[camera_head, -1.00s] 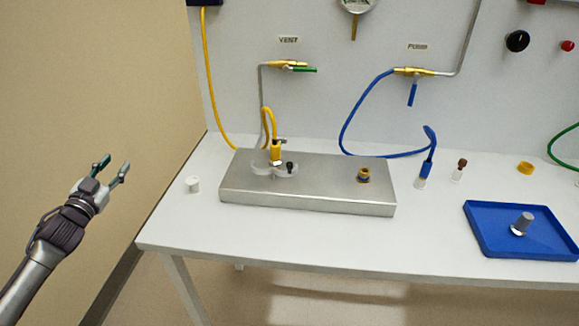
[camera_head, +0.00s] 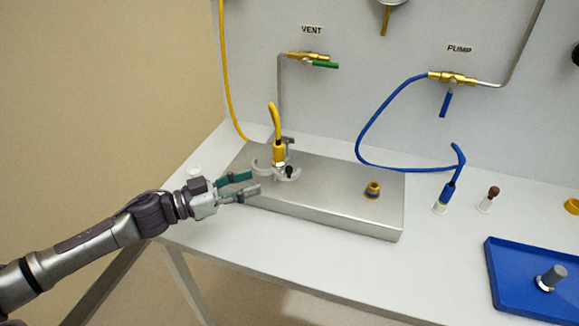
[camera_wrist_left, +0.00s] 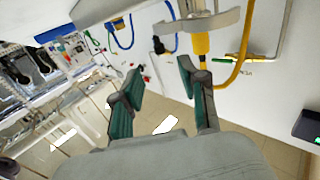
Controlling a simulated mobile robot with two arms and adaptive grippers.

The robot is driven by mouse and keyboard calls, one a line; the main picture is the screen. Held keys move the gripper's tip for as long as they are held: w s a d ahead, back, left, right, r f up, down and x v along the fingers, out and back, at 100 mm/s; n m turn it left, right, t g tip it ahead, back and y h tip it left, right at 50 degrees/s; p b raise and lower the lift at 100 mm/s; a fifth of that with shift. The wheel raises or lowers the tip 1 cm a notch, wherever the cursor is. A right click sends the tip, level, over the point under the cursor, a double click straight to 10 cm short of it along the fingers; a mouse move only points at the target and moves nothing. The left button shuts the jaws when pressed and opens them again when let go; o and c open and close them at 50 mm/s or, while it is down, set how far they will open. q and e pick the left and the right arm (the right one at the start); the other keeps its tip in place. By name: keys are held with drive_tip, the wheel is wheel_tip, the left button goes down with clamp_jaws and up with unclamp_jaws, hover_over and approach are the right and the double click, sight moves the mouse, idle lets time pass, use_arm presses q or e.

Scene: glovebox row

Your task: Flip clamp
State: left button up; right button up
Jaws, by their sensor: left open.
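The grey clamp (camera_head: 262,167) sits on the left part of the metal block, with its two curved halves spread apart around the base of the yellow hose fitting (camera_head: 279,153). A small black knob (camera_head: 289,171) is at its front right. My left gripper (camera_head: 254,183) is open and empty, just left of and in front of the clamp, with its fingertips pointing toward it. In the left wrist view the clamp (camera_wrist_left: 205,24) shows at the top, beyond my open left fingers (camera_wrist_left: 160,76), with the yellow fitting (camera_wrist_left: 201,43) beside it. My right gripper is not in view.
The metal block (camera_head: 330,200) has a second brass port (camera_head: 373,189) at right. A blue hose (camera_head: 364,130) loops behind it to a fitting on the table. A small white cap (camera_head: 194,171) lies behind my gripper. A blue tray (camera_head: 510,280) is at right.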

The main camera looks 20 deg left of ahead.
sight(289, 167)
use_arm(q)
drive_tip(key=p+x, duration=0.1)
drive_tip(key=x, duration=0.8)
drive_tip(key=shift+w+d+r+p, duration=0.1)
drive_tip(key=shift+w+d+p, duration=0.2)
drive_tip(key=shift+p, duration=0.05)
drive_tip(key=shift+w+d, duration=0.25)
drive_tip(key=shift+d, duration=0.05)
drive_tip(key=c, duration=0.6)
drive_tip(key=shift+c, duration=1)
clamp_jaws()
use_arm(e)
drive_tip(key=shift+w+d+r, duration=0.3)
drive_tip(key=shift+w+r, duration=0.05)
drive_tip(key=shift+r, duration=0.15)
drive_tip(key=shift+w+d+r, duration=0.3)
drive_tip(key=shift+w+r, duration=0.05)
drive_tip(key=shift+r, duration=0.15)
